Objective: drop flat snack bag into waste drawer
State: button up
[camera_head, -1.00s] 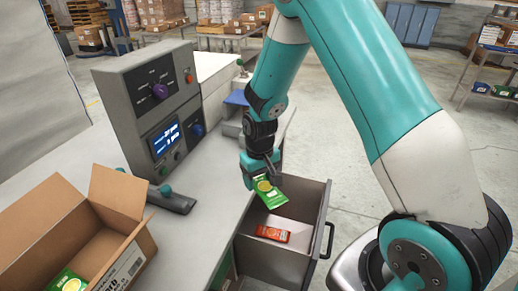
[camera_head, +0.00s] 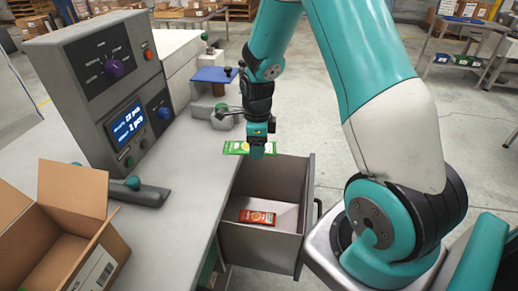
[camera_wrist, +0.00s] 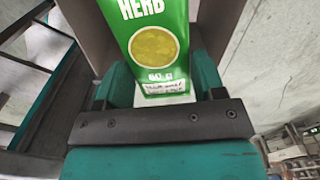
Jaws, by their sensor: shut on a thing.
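My gripper (camera_head: 257,150) is shut on a green snack bag (camera_head: 236,148), which it holds above the back edge of the open waste drawer (camera_head: 309,190). In the wrist view the green bag (camera_wrist: 158,40) shows the word "HERB" and a picture of yellow chips, with its near end between the teal fingers of my gripper (camera_wrist: 165,82). In the head view the bag is seen nearly edge-on and sticks out to the left, toward the counter. A red snack bag (camera_head: 258,217) lies on the drawer's floor.
An open cardboard box (camera_head: 85,255) stands on the grey counter (camera_head: 175,225) at the left. A control console (camera_head: 100,85) with a lit screen stands behind it. A blue-topped stand (camera_head: 214,75) is at the back of the counter.

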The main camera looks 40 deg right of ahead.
jog(key=shift+s+d+f+m, duration=0.15)
jog(key=shift+d+m, duration=0.1)
jog(key=shift+m, duration=0.65)
jog(key=shift+f+b, duration=0.15)
jog(key=shift+b, duration=0.15)
notch_tip(320, 180, down, 6)
jog(key=b, duration=0.5)
jog(key=shift+r, duration=0.25)
jog(key=o, duration=1)
notch_tip(320, 180, up, 17)
jog(key=shift+r, duration=0.2)
